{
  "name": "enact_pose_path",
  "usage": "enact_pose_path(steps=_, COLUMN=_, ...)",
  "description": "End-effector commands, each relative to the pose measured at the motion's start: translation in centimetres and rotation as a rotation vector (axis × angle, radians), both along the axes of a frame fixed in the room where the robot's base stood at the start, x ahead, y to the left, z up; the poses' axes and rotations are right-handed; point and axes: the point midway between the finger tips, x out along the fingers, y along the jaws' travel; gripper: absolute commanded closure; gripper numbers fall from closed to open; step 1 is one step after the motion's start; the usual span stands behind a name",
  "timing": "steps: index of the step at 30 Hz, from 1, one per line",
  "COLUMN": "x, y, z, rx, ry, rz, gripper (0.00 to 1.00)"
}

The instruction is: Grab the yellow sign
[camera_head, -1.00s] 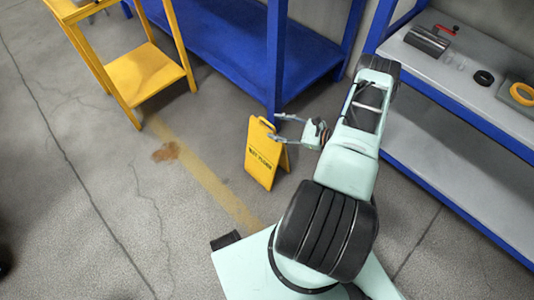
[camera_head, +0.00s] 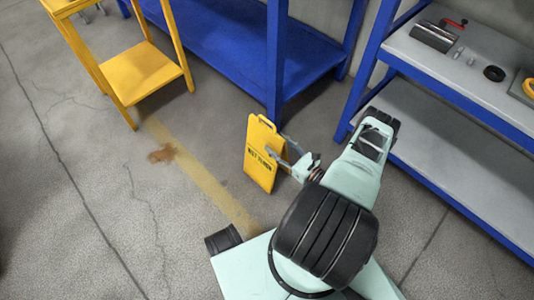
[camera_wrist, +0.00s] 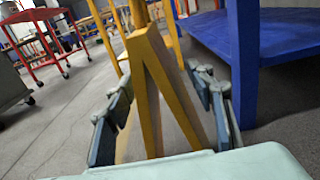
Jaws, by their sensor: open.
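The yellow sign (camera_head: 261,154) is a folding A-frame board with dark lettering and a handle slot at its top. It stands upright on the floor in the head view. My gripper (camera_head: 279,153) is at the sign's right edge, low and close to it. In the wrist view the sign (camera_wrist: 152,80) shows edge-on as an inverted V, between the fingers of my gripper (camera_wrist: 165,112). The fingers are open, with a gap on each side of the sign. The sign's top is cut off in the wrist view.
A blue shelf leg (camera_head: 276,65) stands just behind the sign. A yellow stand (camera_head: 135,72) is at the upper left. A blue-framed grey shelf (camera_head: 445,115) with a red-handled tool and rings is on the right.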

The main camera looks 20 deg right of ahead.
Motion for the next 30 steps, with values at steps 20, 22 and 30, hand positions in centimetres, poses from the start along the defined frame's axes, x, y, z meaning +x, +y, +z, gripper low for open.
enact_pose_path(steps=20, x=5.1, y=2.1, z=0.5, rx=-0.002, ry=0.0, rz=0.0, gripper=0.5)
enact_pose_path(steps=22, x=5.1, y=2.1, z=0.5, rx=-0.002, ry=0.0, rz=0.0, gripper=0.52)
enact_pose_path(steps=30, x=5.1, y=2.1, z=0.5, rx=-0.002, ry=0.0, rz=0.0, gripper=0.81)
